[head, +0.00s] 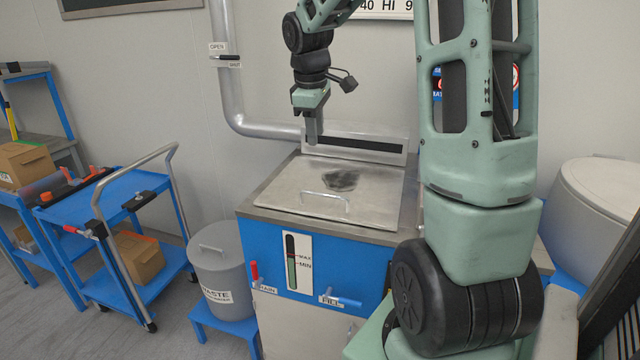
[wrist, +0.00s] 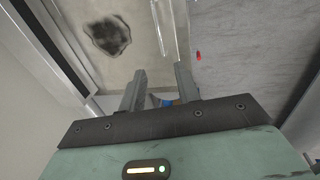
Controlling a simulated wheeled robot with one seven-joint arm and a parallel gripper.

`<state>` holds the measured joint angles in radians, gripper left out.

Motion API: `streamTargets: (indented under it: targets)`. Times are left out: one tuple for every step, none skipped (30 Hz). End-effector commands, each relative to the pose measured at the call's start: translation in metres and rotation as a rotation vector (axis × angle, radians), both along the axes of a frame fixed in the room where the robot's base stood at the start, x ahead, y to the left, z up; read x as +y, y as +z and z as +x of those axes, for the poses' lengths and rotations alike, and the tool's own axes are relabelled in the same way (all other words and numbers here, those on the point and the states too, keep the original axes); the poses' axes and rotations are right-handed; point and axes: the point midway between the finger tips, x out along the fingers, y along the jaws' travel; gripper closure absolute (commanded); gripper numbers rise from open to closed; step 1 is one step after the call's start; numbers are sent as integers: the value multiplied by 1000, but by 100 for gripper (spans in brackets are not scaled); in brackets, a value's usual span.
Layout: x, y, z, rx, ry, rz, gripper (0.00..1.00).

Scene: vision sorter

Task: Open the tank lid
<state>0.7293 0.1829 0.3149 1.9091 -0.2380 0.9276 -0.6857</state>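The tank lid (head: 375,205) is a flat grey metal plate lying shut on top of the blue-fronted tank (head: 262,262). It has a dark stain and a bar handle (head: 325,197) along its front edge. My gripper (head: 314,138) hangs above the rear part of the lid, apart from the handle. In the wrist view, the gripper (wrist: 160,80) has its two fingers spread with a gap between them and nothing held. The stained lid (wrist: 75,12) also shows there, at the upper left beyond the fingers.
A red drain lever (head: 254,270) and a blue fill lever (head: 349,302) stick out from the tank's front. A wall pipe (head: 232,95) runs behind the tank. A grey waste bin (head: 218,268) and blue cart (head: 110,215) stand left. A raised panel (head: 355,144) stands behind the lid.

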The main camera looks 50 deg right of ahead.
Motion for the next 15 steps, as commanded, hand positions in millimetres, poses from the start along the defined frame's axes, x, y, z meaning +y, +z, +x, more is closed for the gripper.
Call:
streamTargets:
  targets:
    - [-3,-3,0,3,-2,0,67]
    - [-4,-6,0,4,-1,-1,67]
    - [-5,-10,0,4,-1,-2,67]
    - [-5,-14,0,4,0,-1,67]
    - [-6,-19,1,5,0,0,67]
    - [-7,-27,1,5,0,2,67]
    - [-8,-32,1,5,0,2,67]
    - [-9,-38,2,5,-1,1,67]
    - [-10,-47,2,6,0,2,67]
    - [-11,-53,3,5,0,2,67]
    - [-12,-59,3,6,0,3,67]
    - [-14,-68,4,5,-1,2,67]
    - [-15,-74,5,4,0,2,67]
    - [-16,-80,5,5,0,2,67]
    - [-17,-88,5,4,-1,3,67]
